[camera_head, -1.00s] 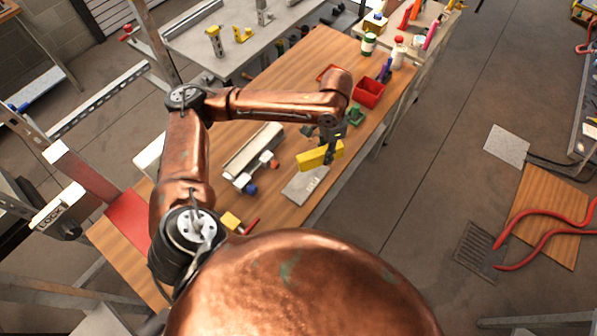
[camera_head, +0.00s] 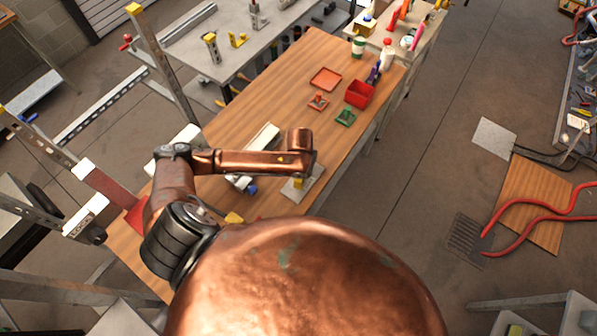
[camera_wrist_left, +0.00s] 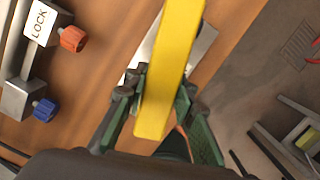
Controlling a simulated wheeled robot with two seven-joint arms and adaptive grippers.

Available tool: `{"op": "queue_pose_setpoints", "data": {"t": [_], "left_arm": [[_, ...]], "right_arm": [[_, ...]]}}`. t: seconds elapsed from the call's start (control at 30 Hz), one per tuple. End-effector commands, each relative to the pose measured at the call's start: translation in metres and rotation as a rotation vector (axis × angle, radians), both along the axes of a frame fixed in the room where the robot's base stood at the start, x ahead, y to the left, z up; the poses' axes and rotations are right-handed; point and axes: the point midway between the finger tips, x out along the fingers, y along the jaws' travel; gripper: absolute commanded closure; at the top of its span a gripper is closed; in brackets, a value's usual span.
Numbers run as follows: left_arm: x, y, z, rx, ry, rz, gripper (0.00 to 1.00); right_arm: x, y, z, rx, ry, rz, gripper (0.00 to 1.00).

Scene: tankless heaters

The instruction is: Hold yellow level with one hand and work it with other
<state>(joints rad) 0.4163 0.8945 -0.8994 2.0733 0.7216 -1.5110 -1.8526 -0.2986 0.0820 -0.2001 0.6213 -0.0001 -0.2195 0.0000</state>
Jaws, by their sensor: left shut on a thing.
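The yellow level (camera_wrist_left: 172,70) is a long bar held between the green fingers of my left gripper (camera_wrist_left: 162,88) in the left wrist view. It runs from the fingers to the top edge of that view, where its far end is cut off. In the head view only a small yellow part of the level (camera_head: 299,183) shows below my left forearm, over a grey plate (camera_head: 316,184) on the wooden bench (camera_head: 240,100). My left gripper is mostly hidden there behind the forearm. My right gripper is in neither view.
A pale heater unit (camera_head: 262,138) lies on the bench; the left wrist view shows its orange knob (camera_wrist_left: 73,38) and blue knob (camera_wrist_left: 44,110). A red bin (camera_head: 358,95), a flat red tray (camera_head: 325,79) and a green part (camera_head: 345,117) stand farther back. Open floor lies right of the bench.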

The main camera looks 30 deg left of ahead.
Motion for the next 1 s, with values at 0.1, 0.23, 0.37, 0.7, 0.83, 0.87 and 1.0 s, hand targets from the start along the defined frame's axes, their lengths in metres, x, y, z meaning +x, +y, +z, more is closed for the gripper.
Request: {"op": "queue_pose_setpoints", "data": {"t": [0.1, 0.23, 0.37, 0.7, 0.83, 0.87, 1.0], "left_arm": [[-0.008, 0.005, -0.006, -0.002, -0.007, -0.158, 1.0], [-0.012, 0.006, -0.011, -0.004, -0.013, -0.266, 1.0], [-0.013, 0.007, -0.013, -0.003, -0.015, -0.307, 1.0], [-0.013, 0.007, -0.013, -0.003, -0.015, -0.308, 1.0], [-0.012, 0.007, -0.013, -0.002, -0.016, -0.308, 1.0], [-0.012, 0.007, -0.012, -0.002, -0.017, -0.308, 1.0], [-0.012, 0.007, -0.011, 0.001, -0.018, -0.307, 1.0]], "right_arm": [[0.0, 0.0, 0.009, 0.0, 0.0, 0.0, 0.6], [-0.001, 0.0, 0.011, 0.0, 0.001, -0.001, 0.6], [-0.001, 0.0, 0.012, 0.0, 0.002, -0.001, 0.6], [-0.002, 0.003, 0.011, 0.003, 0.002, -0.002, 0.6], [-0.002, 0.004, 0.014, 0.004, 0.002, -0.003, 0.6], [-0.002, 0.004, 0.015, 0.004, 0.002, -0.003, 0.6], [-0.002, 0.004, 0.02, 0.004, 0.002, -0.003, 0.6]]}}
